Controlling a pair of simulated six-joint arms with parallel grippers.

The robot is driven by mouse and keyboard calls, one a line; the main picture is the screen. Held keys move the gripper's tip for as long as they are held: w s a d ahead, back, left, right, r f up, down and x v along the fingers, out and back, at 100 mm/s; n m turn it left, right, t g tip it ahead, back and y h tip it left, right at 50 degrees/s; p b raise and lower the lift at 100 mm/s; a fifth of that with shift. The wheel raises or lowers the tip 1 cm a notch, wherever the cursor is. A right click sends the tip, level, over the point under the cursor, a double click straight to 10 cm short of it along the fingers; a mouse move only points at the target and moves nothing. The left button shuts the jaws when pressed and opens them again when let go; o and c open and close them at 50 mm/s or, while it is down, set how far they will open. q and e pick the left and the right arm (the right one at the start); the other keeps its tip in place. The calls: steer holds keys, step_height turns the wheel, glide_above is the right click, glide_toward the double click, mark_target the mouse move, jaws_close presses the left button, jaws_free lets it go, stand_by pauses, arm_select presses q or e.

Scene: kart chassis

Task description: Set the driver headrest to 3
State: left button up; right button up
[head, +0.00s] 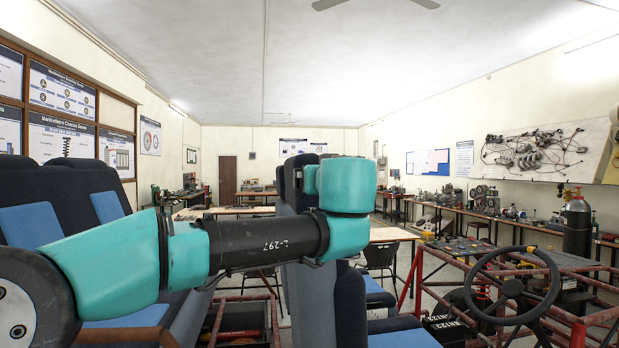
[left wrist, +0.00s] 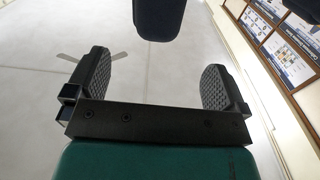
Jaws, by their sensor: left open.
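The driver seat (head: 300,285) stands at the middle of the head view, behind my left wrist, which hides much of its upper part. A dark headrest (head: 291,182) shows in part at its top, beside the teal wrist. In the left wrist view a dark rounded block, which looks like the headrest (left wrist: 158,18), is at the top edge, beyond the fingertips and apart from them. My left gripper (left wrist: 158,84) is open, with nothing between its fingers. Its fingers are hidden in the head view. My right gripper is not in view. The headrest's setting cannot be read.
Dark seats with blue panels (head: 30,224) stand at left. A steering wheel (head: 512,286) and red tube frame (head: 418,275) are at right. Another dark padded block (left wrist: 304,9) shows top right in the wrist view. Workbenches line the far walls.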

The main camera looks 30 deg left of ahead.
arm_select(q)
steer(key=x, duration=1.6)
steer(key=shift+c, duration=0.4)
